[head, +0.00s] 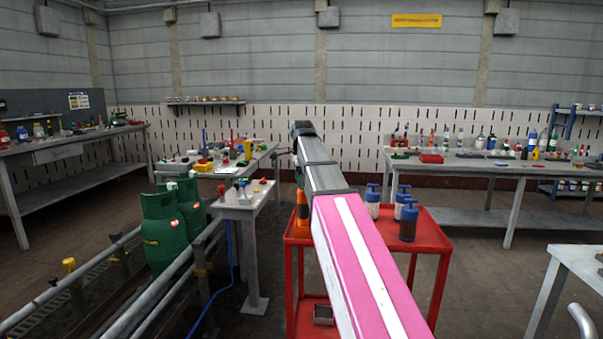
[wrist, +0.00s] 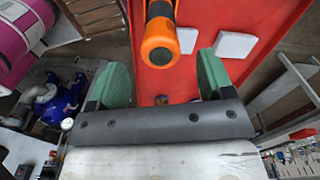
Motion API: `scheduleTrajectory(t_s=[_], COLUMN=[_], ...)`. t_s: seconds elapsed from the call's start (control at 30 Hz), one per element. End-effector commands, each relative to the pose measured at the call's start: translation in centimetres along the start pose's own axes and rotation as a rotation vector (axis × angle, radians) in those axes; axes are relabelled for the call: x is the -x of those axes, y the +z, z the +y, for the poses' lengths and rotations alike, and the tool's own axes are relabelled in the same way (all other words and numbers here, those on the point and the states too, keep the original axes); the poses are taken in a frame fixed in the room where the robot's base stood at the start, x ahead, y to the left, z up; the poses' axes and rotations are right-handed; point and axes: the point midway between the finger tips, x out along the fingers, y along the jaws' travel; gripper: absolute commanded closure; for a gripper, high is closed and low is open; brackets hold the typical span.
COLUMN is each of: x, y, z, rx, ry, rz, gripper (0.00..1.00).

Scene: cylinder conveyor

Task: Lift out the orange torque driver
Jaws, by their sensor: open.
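The orange torque driver (wrist: 159,45) shows at the top middle of the wrist view, with a black part above its orange end. In the head view the orange driver (head: 302,212) is at the left edge of the red cart (head: 430,236), partly hidden by my arm. My gripper (wrist: 162,76) has its two green-padded fingers spread wide, with nothing between them. The driver lies ahead of the gap between the fingers, apart from both. In the head view my arm hides the fingers.
Blue-topped bottles (head: 408,222) stand on the cart, right of my arm. Two white blocks show on the red surface in the wrist view, the nearer one (wrist: 235,45) by the right finger. Green gas cylinders (head: 163,232) and a small table (head: 243,203) are at left.

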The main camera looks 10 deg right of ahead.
Motion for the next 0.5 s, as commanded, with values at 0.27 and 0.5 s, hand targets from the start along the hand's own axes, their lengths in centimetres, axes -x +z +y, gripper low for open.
scheduleTrajectory(t_s=[0.27,0.5], x=[-4.7,-7.1], y=[0.0,0.0], z=[0.1,0.0], rx=[0.001,0.001], ry=[0.001,0.000], rz=[0.000,0.000], gripper=[0.26,0.26])
